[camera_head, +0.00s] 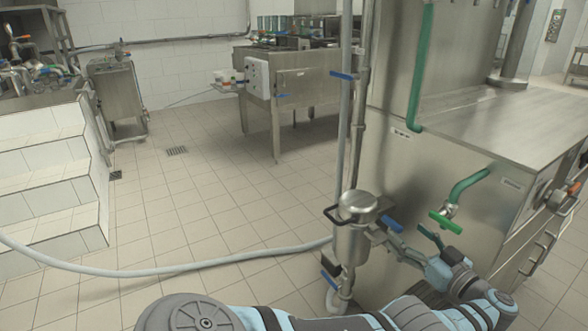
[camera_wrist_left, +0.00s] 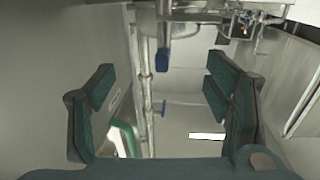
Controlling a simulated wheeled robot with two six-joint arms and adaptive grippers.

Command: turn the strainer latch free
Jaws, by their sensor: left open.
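The strainer (camera_head: 352,240) is an upright steel cylinder with a domed lid (camera_head: 357,203) on a vertical pipe in the head view. A dark loop handle (camera_head: 333,215) sticks out left at its top; I cannot tell whether this is the latch. A blue lever (camera_head: 392,223) is just right of the strainer. My left gripper (camera_head: 404,238) is right of the strainer, pointing left toward it. In the wrist view my left gripper (camera_wrist_left: 160,88) has its dark green fingers wide apart, with nothing held; a blue handle (camera_wrist_left: 162,60) shows between them. My right gripper is not seen.
A large steel tank cabinet (camera_head: 400,180) stands close behind my left gripper, with a green-handled valve (camera_head: 446,222) on its front. A grey hose (camera_head: 170,271) crosses the floor to the strainer's foot. Tiled floor on the left is mostly clear, beside white steps (camera_head: 50,205).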

